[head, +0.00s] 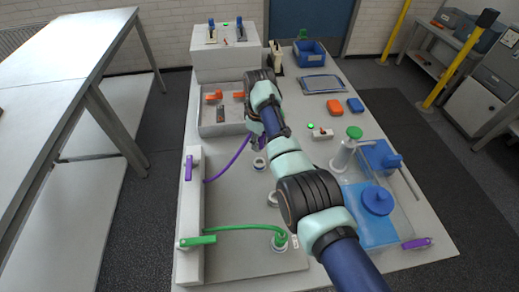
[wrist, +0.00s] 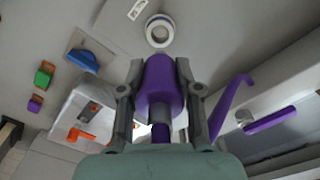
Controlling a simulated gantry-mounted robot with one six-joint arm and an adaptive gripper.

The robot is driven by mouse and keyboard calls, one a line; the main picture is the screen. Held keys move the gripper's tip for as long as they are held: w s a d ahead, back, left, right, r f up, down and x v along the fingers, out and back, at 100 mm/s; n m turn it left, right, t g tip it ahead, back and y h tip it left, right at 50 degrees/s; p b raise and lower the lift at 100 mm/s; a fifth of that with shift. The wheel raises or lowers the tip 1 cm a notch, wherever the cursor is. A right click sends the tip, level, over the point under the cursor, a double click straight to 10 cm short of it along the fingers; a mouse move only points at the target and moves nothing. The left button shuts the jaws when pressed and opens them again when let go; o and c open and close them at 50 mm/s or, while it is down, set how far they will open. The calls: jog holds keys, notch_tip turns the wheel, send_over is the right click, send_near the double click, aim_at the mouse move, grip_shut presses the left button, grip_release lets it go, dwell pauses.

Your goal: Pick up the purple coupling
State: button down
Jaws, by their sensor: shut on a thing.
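The purple coupling (wrist: 160,82) is between the two fingers of my gripper (wrist: 160,92) in the wrist view, and the gripper is shut on it. In the head view my gripper (head: 257,142) is over the grey plate, largely hidden by my own arm, with a bit of purple at it. A purple hose (head: 228,165) runs from there down to the left; part of it also shows in the wrist view (wrist: 229,100). A white ring-shaped port (wrist: 159,30) lies just beyond the coupling in the wrist view; it seems apart from the coupling.
A green hose (head: 235,228) ends in a green coupling (head: 280,240) at the front. A white rail with a purple handle (head: 189,167) and a green handle (head: 197,241) stands at left. A grey tray (head: 215,128) holds orange parts. Blue containers (head: 377,202) stand at right.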

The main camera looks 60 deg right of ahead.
notch_tip(320, 180, up, 11)
jog(key=shift+f+p, duration=0.1)
jog(key=shift+p, duration=1.1)
jog(key=c, duration=1.3)
grip_release()
grip_shut()
notch_tip(320, 180, up, 5)
jog(key=p, duration=0.6)
jog(key=shift+p, duration=0.3)
